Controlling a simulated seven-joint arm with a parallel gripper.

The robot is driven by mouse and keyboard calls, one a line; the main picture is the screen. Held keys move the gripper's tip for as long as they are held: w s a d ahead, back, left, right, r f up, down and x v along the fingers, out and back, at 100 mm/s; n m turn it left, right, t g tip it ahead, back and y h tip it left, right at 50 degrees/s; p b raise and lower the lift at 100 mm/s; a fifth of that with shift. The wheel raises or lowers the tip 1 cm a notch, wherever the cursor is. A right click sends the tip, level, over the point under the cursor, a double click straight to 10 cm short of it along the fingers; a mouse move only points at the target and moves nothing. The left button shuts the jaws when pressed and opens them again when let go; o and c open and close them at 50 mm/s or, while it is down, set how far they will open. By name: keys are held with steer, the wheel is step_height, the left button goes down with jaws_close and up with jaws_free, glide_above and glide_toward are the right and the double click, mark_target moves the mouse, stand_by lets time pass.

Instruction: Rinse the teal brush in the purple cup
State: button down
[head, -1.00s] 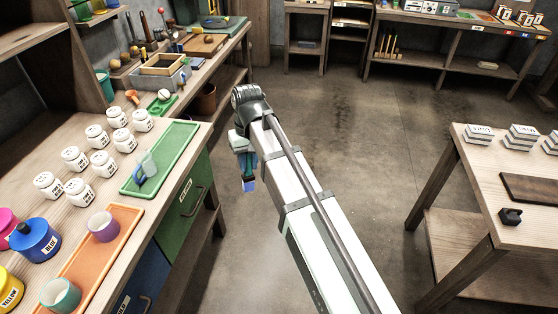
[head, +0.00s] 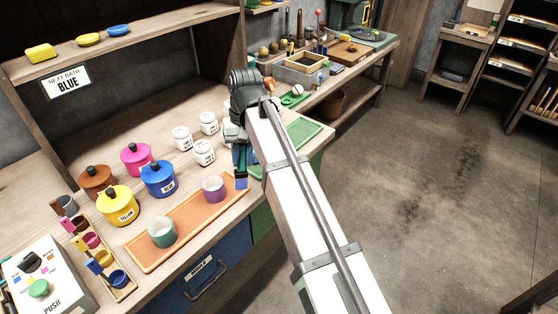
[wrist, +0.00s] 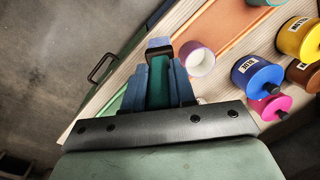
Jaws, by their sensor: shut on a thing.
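My gripper (head: 239,150) is shut on the teal brush (head: 240,165), which points down with its blue-tipped end low. In the wrist view the teal handle (wrist: 160,85) sits between the two blue fingers, and the brush's far end shows beyond them. The purple cup (head: 213,188) stands upright on the right part of the orange tray (head: 190,222). The brush is just right of the cup in the head view, outside it. The wrist view also shows the cup (wrist: 197,60), open and close beside the brush. I cannot tell the brush's height above the bench.
A teal cup (head: 162,231) stands on the same tray. Behind are blue (head: 159,180), yellow (head: 119,206), pink (head: 136,158) and brown (head: 97,181) lidded pots, and several white jars (head: 204,153). A green tray (head: 303,132) lies right of my arm.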

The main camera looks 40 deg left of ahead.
steer(key=s+a+r+m+y, duration=0.35)
steer(key=a+m, duration=0.45)
steer(key=m, duration=0.3)
step_height(320, 180, down, 11)
steer(key=shift+w+d+r, duration=0.15)
steer(key=shift+d+r, duration=0.05)
stand_by(1.0)
steer(key=shift+h, duration=0.25)
steer(key=shift+r, duration=0.1)
step_height(320, 180, up, 9)
stand_by(1.4)
steer(key=shift+r, duration=0.15)
stand_by(2.0)
steer(key=shift+r, duration=1.85)
